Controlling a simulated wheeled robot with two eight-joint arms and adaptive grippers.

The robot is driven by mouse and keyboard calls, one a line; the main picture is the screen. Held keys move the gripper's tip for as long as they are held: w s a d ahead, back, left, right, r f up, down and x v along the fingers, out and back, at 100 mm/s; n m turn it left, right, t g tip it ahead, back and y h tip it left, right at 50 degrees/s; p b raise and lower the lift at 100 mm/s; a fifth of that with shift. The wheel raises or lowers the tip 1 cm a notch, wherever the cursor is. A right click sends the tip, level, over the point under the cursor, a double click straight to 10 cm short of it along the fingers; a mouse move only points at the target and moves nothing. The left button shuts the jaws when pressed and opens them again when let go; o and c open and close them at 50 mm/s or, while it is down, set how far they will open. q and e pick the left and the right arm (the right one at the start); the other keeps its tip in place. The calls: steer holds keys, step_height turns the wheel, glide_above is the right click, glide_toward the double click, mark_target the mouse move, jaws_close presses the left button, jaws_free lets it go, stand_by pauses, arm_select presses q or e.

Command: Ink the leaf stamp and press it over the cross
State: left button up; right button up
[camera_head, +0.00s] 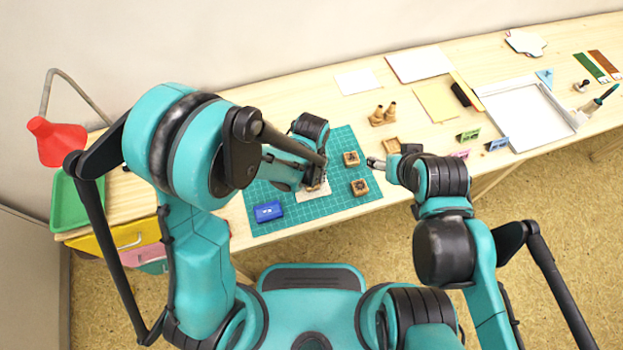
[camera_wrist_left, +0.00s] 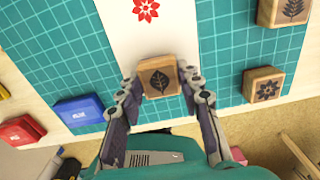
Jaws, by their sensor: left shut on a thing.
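My left gripper (camera_wrist_left: 160,86) is shut on a wooden block stamp (camera_wrist_left: 158,76) with a dark leaf on its top. It holds the stamp over the near end of a white card (camera_wrist_left: 122,42); I cannot tell whether the stamp touches the card. A red flower print (camera_wrist_left: 146,9) is farther up the card. No cross shows. A blue inkpad (camera_wrist_left: 79,112) lies left of the gripper, also in the head view (camera_head: 268,211). In the head view my left gripper (camera_head: 318,182) partly hides the card (camera_head: 313,194). My right gripper (camera_head: 372,163) is right of the mat, its jaws unclear.
Two other wooden stamps stand on the green cutting mat (camera_head: 335,140): one with a branching leaf (camera_wrist_left: 286,10), one with a flower (camera_wrist_left: 263,85). A red inkpad (camera_wrist_left: 20,130) is at the left. Wooden holders (camera_head: 383,114) and a white tray (camera_head: 530,115) are farther right.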

arm_select(q)
steer(key=shift+f+b, duration=0.6)
steer(key=shift+b, duration=0.1)
stand_by(1.6)
steer(key=shift+r, duration=0.2)
steer(key=shift+r+p, duration=0.4)
steer(key=shift+r, duration=0.05)
steer(key=shift+r+p, duration=2.1)
steer(key=shift+r, duration=0.65)
